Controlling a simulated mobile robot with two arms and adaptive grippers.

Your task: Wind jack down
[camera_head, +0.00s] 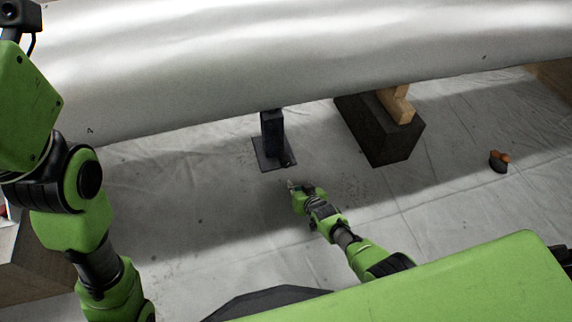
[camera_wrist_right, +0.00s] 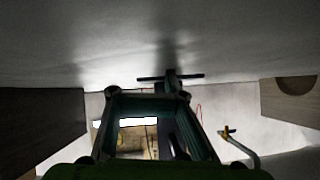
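The jack (camera_head: 272,132) is a dark upright post on a flat square base plate, standing on the sheeted floor under a large pale cylinder. In the right wrist view a dark post with a crossbar at its top (camera_wrist_right: 171,76), apparently the jack, rises against the pale surface. My right gripper (camera_head: 290,185) is just in front of the jack's base in the head view, apart from it. In the right wrist view its two fingers (camera_wrist_right: 148,93) are spread, with nothing seen held between them. The jack's handle is too small to make out. My left arm rises at the left; its gripper is not visible.
The large pale cylinder (camera_head: 300,50) spans the top of the head view, low over the floor. A dark block (camera_head: 385,140) with a wooden piece (camera_head: 398,103) stands right of the jack. A small black and orange object (camera_head: 499,161) lies farther right. Floor between is clear.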

